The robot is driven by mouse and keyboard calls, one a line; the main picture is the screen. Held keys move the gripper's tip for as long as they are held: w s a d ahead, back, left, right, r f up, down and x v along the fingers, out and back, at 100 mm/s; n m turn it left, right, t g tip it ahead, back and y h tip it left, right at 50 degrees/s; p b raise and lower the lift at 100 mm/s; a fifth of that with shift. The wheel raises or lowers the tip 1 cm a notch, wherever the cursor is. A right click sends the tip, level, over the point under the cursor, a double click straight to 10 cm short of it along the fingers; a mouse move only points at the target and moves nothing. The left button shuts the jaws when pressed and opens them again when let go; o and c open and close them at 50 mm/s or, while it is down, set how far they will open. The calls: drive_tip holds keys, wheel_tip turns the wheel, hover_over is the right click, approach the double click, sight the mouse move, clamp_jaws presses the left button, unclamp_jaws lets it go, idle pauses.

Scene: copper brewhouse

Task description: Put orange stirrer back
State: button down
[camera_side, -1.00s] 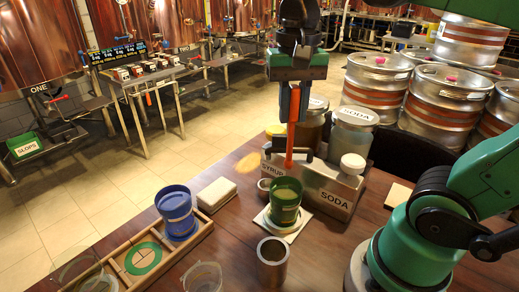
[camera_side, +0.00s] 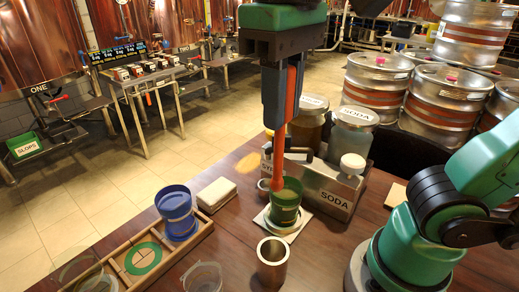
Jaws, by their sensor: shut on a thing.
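The orange stirrer (camera_side: 279,150) hangs nearly upright from my gripper (camera_side: 283,112), whose jaws are shut on its upper part. Its lower end overlaps the left side of the mouth of a green mug (camera_side: 284,213). I cannot tell whether the tip is inside the mug or just in front of its rim. An open steel cup (camera_side: 272,270) stands upright on the table, nearer the camera than the mug.
A steel rack (camera_side: 340,186) marked SODA holds jars behind the mug. A blue mug (camera_side: 177,222) stands at the wooden tray (camera_side: 202,232) on the left, near a white block (camera_side: 217,194). A clear cup (camera_side: 203,277) is at the front. Bare table lies right of the steel cup.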

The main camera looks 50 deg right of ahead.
sight(277, 191)
wheel_tip(277, 191, down, 19)
drive_tip(key=shift+r, duration=0.2)
idle(0.3)
drive_tip(key=shift+f, duration=0.1)
drive_tip(key=c, duration=0.7)
unclamp_jaws()
wheel_tip(277, 191, up, 12)
drive_tip(key=shift+f, duration=0.1)
drive_tip(key=w+d+f+t, duration=0.2)
drive_tip(key=w+d, duration=0.1)
drive_tip(key=w+d+f+t, duration=0.2)
drive_tip(key=w+d+f, duration=0.1)
drive_tip(key=w+d+f+t, duration=0.2)
drive_tip(key=d+f+t, duration=0.1)
drive_tip(key=shift+w, duration=0.4)
